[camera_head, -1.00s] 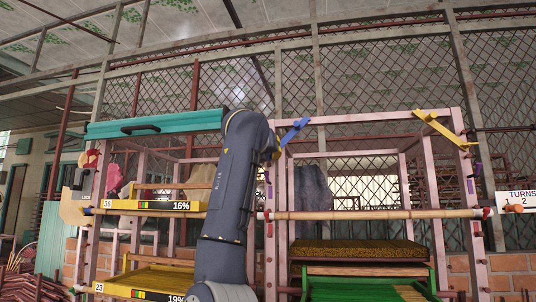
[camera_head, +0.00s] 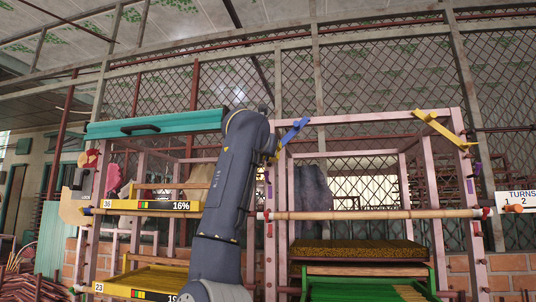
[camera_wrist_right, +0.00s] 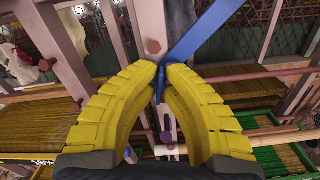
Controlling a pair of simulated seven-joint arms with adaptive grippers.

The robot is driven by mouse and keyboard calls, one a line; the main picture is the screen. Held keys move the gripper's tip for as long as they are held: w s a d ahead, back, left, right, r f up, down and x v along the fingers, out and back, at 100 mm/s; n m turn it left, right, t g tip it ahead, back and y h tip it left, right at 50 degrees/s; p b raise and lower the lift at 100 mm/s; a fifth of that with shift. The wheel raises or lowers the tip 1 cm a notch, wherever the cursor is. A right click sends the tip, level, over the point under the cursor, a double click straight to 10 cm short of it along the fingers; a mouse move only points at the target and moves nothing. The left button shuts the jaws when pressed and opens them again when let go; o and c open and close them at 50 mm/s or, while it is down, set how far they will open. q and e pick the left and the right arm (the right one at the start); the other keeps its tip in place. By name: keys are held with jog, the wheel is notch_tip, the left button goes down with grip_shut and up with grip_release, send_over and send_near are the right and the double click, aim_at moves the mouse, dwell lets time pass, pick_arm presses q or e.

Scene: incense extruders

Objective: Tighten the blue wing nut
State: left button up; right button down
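The blue wing nut (camera_head: 294,131) sits on the pink frame post near the middle of the head view, its long wing slanting up to the right. In the right wrist view its blue wing (camera_wrist_right: 205,32) runs from the upper right down to the fingertips. My right gripper (camera_wrist_right: 162,68) has its yellow fingertips close together, with a narrow blue part of the nut between them. In the head view, little of the right gripper (camera_head: 278,151) shows beside the nut, mostly behind my dark arm. My left gripper is not in view.
A yellow wing nut (camera_head: 440,128) is on the right post. A bamboo pole (camera_head: 365,214) crosses in front of the frames. Yellow and green trays (camera_head: 365,288) stand below. A TURNS sign (camera_head: 517,200) is at the far right.

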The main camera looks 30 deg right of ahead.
jog(key=m, duration=0.3)
jog(key=shift+s+m, duration=0.1)
jog(key=shift+m, duration=0.3)
jog(key=m, duration=0.3)
jog(key=shift+m, duration=0.3)
jog(key=m, duration=0.6)
jog(key=shift+d+f+m, duration=0.1)
jog(key=shift+f+m, duration=0.05)
jog(key=shift+m, duration=0.45)
jog(key=c, duration=1.5)
grip_release()
jog(key=shift+s, duration=0.1)
jog(key=v, duration=1.2)
